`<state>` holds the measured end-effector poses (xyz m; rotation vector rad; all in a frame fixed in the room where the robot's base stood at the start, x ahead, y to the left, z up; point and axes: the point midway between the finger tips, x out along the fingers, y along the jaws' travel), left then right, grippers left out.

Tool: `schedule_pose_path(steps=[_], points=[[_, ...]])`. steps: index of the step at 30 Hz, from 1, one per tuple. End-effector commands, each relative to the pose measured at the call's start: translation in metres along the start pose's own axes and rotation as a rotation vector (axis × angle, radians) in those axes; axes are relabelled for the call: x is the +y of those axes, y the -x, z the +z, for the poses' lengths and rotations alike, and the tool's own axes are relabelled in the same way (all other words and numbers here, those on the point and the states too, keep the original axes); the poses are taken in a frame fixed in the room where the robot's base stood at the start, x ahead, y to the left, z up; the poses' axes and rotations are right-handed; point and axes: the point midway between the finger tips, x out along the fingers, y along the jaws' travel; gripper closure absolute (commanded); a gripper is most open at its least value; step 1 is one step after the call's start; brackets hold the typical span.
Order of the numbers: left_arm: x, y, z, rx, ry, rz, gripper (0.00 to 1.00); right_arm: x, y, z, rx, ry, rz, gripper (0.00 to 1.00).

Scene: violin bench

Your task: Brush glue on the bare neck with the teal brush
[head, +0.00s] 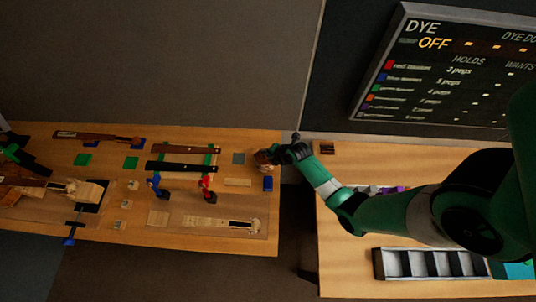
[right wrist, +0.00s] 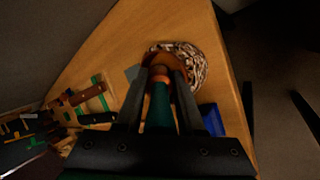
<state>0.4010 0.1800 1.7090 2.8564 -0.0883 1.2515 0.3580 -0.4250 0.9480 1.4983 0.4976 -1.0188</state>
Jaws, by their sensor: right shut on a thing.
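My right gripper (head: 278,154) is at the right end of the left bench. In the right wrist view, its jaws (right wrist: 163,78) are shut on the teal brush (right wrist: 160,108), whose copper-coloured end points into or over a round brown pot (right wrist: 194,62). I cannot tell whether the bristles touch anything inside. One pale wooden neck (head: 215,221) lies flat at the bench front. Another pale piece (head: 86,190) is at the left, near a blue-handled clamp (head: 71,236). I cannot tell which is the bare neck. My left gripper (head: 30,164) is dark and partly cut off at the left edge.
Dark fingerboards (head: 180,167) lie on green supports mid-bench. A blue clamp (head: 155,182) and a red clamp (head: 207,187) stand in front of them. A blue block (head: 268,184) is near the pot. A gap separates this bench from the right bench, which holds a compartment tray (head: 430,264).

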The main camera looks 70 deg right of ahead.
Motion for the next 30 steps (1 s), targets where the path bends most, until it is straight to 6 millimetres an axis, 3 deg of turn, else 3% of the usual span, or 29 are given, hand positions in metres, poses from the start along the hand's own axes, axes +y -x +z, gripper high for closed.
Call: schedule_pose_path(steps=[5, 24, 30], points=[[0.000, -0.003, -0.002, 0.000, 0.000, 0.000, 0.50, -0.001, 0.002, 0.000, 0.000, 0.001, -0.008, 1.00], [0.000, -0.045, -0.042, 0.000, 0.000, 0.000, 0.50, 0.036, 0.053, 0.005, 0.000, 0.000, -0.002, 1.00], [0.000, -0.049, -0.045, 0.000, 0.000, 0.000, 0.50, 0.039, 0.058, 0.006, 0.000, 0.000, -0.003, 1.00]])
